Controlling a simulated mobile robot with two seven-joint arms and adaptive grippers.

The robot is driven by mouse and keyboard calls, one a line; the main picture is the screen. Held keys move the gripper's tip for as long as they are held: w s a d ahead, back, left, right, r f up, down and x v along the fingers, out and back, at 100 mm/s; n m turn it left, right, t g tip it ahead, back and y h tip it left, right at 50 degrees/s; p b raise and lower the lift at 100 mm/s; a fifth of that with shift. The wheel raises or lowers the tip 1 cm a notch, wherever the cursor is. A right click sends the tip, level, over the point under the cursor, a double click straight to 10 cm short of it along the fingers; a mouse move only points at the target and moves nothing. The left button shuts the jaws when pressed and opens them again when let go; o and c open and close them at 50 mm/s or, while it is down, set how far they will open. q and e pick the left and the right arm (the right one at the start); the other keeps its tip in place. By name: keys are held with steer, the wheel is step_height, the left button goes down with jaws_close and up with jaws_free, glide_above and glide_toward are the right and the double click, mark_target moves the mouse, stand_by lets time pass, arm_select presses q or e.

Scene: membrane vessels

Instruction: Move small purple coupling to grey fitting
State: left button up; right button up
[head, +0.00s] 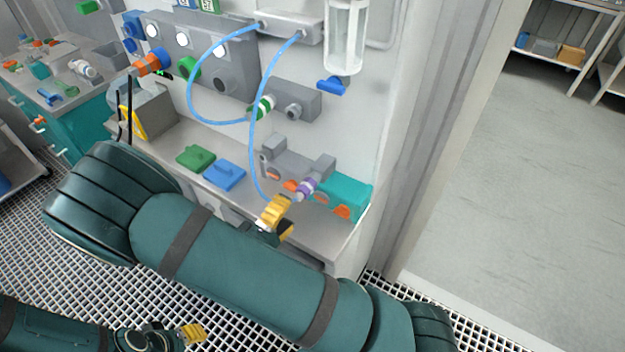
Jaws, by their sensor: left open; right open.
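The small purple coupling (307,187) is at the front right of the bench, beside an orange part and close to the lower end of a blue hose. A grey fitting (294,111) projects from the panel above, next to a green-and-white coupling (262,107). Another grey block (290,160) stands on the bench just behind the purple coupling; I cannot tell which grey part the task names. My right gripper (277,213), yellow-tipped and open, is just left of and below the purple coupling, apart from it. My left gripper (192,333) is open and low at the bottom, away from the bench.
Blue hoses (254,120) loop from the upper grey block down across the panel. A green block (196,157) and a blue block (224,175) lie on the bench. A teal box (346,191) is at its right end. My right arm crosses the foreground, hiding the bench's front edge.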

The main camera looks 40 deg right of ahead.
mark_target(298, 199)
steer(key=shift+d, duration=0.1)
steer(key=shift+w+d+f+b, duration=0.1)
steer(key=shift+w+d+b, duration=0.2)
steer(key=shift+d, duration=0.3)
steer(key=b+x, duration=0.1)
steer(key=x, duration=0.2)
steer(key=shift+d, duration=0.1)
steer(key=shift+p+x, duration=0.35)
steer(key=shift+x, duration=0.75)
steer(key=shift+p+x, duration=0.3)
steer(key=shift+x, duration=0.8)
steer(key=shift+p, duration=0.6)
